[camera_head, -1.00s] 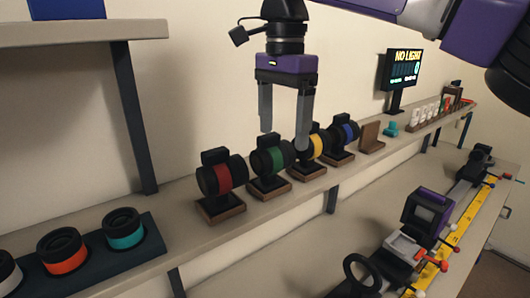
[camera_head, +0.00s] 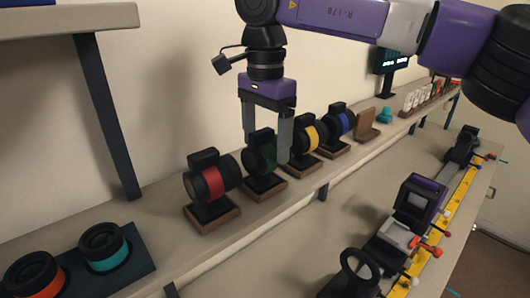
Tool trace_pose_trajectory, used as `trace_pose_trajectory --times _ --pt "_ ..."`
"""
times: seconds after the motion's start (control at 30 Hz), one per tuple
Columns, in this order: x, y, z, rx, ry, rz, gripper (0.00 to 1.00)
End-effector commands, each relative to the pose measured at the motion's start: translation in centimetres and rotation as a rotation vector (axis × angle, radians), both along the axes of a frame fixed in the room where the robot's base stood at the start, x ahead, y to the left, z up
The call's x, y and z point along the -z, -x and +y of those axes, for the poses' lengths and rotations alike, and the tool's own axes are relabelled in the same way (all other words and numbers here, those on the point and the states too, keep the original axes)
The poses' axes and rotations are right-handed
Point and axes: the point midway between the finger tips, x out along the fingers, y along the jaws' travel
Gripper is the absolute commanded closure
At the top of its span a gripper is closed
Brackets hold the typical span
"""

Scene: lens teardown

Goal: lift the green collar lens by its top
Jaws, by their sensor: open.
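The green collar lens (camera_head: 268,155) stands on a wooden base on the shelf, second in a row of several black lenses with coloured collars. My gripper (camera_head: 266,150) points down over it. Its two fingers are open and hang at the left and right of the lens in the picture, with the lens top between or behind them. I cannot tell whether the fingers touch the lens. The right finger hides part of its right side.
The red collar lens (camera_head: 211,184) stands close on the left and the yellow collar lens (camera_head: 311,138) close on the right. A blue collar lens (camera_head: 343,123) is farther right. A dark tray (camera_head: 137,262) holds more lenses at lower left. A rail with a yellow scale (camera_head: 459,205) runs at right.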

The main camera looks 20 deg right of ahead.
Motion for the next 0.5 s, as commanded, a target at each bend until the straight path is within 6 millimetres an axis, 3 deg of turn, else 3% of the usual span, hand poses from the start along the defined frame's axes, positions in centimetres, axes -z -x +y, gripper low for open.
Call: trace_pose_trajectory --times 0.13,0.37,0.5 --pt "1.2 0.1 0.1 -0.002 -0.001 0.001 0.19" --pt "1.5 0.0 0.1 -0.002 0.000 0.000 0.19" --pt "1.5 0.0 0.1 -0.002 -0.001 0.000 0.42"
